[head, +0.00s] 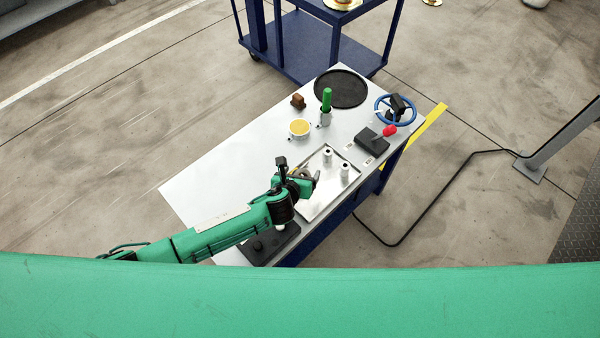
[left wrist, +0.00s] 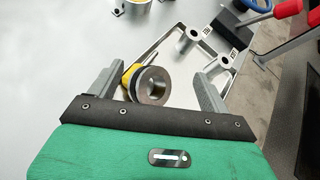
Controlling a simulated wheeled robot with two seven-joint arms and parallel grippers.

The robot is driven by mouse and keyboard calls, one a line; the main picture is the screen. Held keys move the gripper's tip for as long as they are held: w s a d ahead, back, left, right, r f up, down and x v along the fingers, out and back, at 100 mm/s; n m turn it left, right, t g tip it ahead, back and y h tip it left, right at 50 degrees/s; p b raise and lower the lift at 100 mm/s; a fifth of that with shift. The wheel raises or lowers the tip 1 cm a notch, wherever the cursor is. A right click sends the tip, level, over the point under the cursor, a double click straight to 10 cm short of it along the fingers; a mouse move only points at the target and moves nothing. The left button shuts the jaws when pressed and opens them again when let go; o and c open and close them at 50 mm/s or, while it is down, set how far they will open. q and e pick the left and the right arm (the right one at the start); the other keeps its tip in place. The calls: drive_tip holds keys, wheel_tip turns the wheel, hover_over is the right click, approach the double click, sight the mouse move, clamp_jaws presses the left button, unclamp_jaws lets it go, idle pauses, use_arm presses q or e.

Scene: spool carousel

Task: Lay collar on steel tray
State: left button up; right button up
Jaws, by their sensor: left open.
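The steel tray (head: 318,207) is a shallow rimmed tray on the grey bench; its rim also shows in the left wrist view (left wrist: 143,55). Two upright hollow steel cylinders (head: 328,156) stand in it. My left gripper (head: 304,180) is open over the tray's left side. In the left wrist view, a round steel collar with a dark hole (left wrist: 153,85) and a black and yellow band lies between the spread fingers, nearer the left one. It looks tilted, and its underside is hidden, so I cannot tell what it touches. My right gripper is out of view.
Behind the tray are a yellow-topped cup (head: 300,127), a green-handled tool (head: 326,99), a brown block (head: 298,101) and a black disc (head: 341,89). A black box with a red-knobbed lever (head: 373,140) and a blue handwheel (head: 381,104) stand right. The bench's left part is clear.

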use_arm(q)
drive_tip(key=shift+s, duration=0.1)
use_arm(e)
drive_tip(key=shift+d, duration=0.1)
use_arm(q)
drive_tip(key=shift+s+a+r, duration=0.1)
drive_tip(key=shift+s+r, duration=0.05)
drive_tip(key=v, duration=1.3)
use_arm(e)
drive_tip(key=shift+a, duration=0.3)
use_arm(q)
drive_tip(key=shift+s, duration=0.1)
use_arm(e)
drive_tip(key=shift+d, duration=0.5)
